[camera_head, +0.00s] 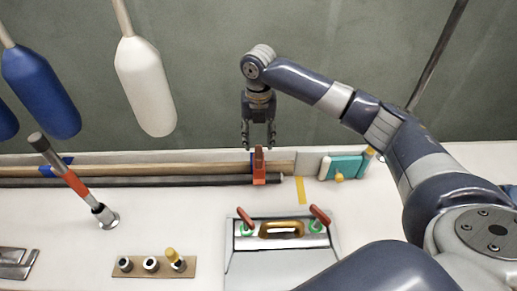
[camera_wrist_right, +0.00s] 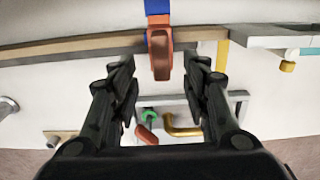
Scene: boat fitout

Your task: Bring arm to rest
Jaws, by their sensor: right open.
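My right gripper (camera_head: 259,142) hangs pointing down, its two fingers apart, above an orange clamp (camera_head: 259,172) on the long wooden pole. In the right wrist view the fingers of my right gripper (camera_wrist_right: 166,85) are spread with nothing held. There the orange clamp (camera_wrist_right: 159,50) with its blue strap lies beyond and between the fingertips, apart from them. My right arm reaches in from the right of the head view. My left gripper is not in view.
A hatch panel (camera_head: 270,262) with a yellow handle (camera_head: 282,229) and two red-handled latches lies in front. A tilted lever (camera_head: 75,182) stands at left. A plate (camera_head: 135,268) with fittings is at front. White and blue fenders (camera_head: 146,85) hang behind. A teal item (camera_head: 346,167) sits at right.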

